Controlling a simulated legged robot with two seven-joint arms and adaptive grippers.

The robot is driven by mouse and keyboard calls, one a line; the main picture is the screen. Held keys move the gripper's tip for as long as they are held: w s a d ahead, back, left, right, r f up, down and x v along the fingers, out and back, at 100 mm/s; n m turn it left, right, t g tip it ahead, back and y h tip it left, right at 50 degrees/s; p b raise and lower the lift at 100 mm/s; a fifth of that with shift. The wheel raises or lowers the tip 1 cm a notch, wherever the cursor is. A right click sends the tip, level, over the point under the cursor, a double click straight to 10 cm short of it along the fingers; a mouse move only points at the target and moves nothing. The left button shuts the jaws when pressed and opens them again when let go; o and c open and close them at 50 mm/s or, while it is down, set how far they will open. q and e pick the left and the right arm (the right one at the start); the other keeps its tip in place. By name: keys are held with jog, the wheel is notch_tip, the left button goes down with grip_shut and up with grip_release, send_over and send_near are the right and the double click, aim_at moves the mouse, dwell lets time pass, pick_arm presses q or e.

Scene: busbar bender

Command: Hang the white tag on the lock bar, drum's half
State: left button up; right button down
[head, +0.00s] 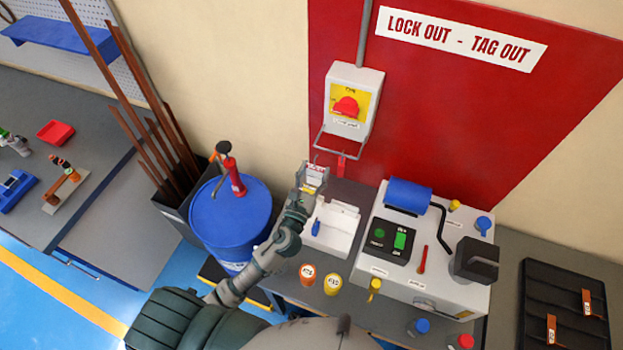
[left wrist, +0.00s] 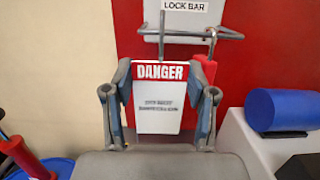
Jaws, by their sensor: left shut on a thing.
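The white tag (left wrist: 158,105) has a red DANGER header. My left gripper (left wrist: 160,100) is shut on it, one finger at each side edge, and holds it upright. In the head view my left gripper (head: 313,182) and the tag (head: 317,169) are just below the lock bar (head: 334,146), toward the drum side. In the left wrist view the lock bar (left wrist: 190,34) runs across above the tag. A thin grey wire rises from the tag's top to the bar; I cannot tell whether it is around the bar. My right gripper is not in view.
A red padlock-like piece (left wrist: 208,68) hangs at the bar's right part, close to the tag. The blue drum (head: 230,218) with a red pump stands left. A white tray (head: 332,231) and the bender machine (head: 430,250) are below and right.

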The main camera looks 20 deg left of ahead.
pick_arm(q)
jog(key=shift+w, duration=1.2)
jog(key=shift+w+d+f+b, duration=0.1)
jog(key=shift+w+f+b, duration=0.35)
jog(key=shift+w, duration=0.3)
jog(key=shift+w+d+f+b, duration=0.1)
jog(key=shift+w+f+b, duration=0.2)
jog(key=shift+w+b, duration=0.35)
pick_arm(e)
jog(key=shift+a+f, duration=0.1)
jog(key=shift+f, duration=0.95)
pick_arm(q)
jog(key=o, duration=1.1)
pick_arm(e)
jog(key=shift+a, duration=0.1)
